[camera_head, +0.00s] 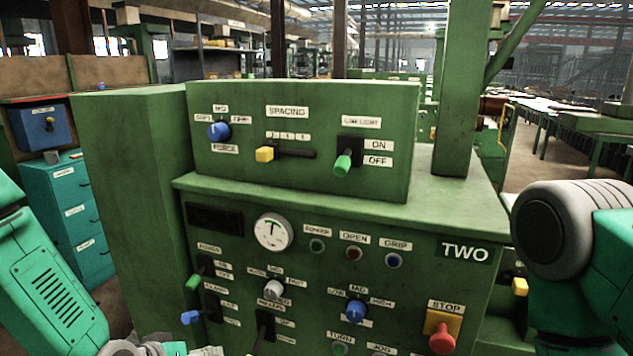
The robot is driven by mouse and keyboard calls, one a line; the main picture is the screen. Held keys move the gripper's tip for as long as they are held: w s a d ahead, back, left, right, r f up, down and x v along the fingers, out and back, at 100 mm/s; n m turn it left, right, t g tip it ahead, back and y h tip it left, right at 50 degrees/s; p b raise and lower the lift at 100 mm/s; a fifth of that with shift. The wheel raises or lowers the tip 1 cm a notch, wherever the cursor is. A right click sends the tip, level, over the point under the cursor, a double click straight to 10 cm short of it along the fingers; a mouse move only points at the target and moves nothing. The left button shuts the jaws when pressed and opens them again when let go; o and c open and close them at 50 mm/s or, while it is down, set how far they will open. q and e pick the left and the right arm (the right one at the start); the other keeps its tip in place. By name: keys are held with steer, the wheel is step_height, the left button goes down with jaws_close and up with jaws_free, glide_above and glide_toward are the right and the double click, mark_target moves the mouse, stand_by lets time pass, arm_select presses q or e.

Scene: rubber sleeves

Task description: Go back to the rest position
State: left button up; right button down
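My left arm (55,285) comes in from the left. Its grey and teal wrist parts (150,348) show at the bottom edge, in front of the machine's lower left; its gripper fingers are not in view. My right arm (570,225) is at the right edge, its grey rounded joint beside the machine; its gripper is out of view. The green machine (460,305) marked TWO stands in front of me. On its upper box, the yellow spacing slider (265,154) sits at the left of its slot. The green light lever (343,164) tilts down.
The lower panel has a gauge (273,232), a blue knob (356,311), a red stop button (441,338) and several levers. A green post (459,90) rises at the right. A teal cabinet (75,208) stands left. Tables (600,124) stand far right.

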arm_select(q)
steer(key=s+a+f+m+g+y+b, duration=0.1)
steer(key=s+a+f+g, duration=0.1)
steer(key=s+f, duration=0.4)
steer(key=s+a+f+m+g+y+b, duration=0.1)
steer(key=s+f, duration=0.6)
steer(key=s, duration=0.7)
steer(key=s+a+f+m+g+y+b, duration=0.1)
steer(key=s+a+f+g+b, duration=0.2)
steer(key=s+f, duration=0.3)
steer(key=s+g, duration=0.1)
steer(key=s, duration=0.2)
steer(key=shift+s+f+g, duration=0.25)
steer(key=shift+s+g, duration=0.15)
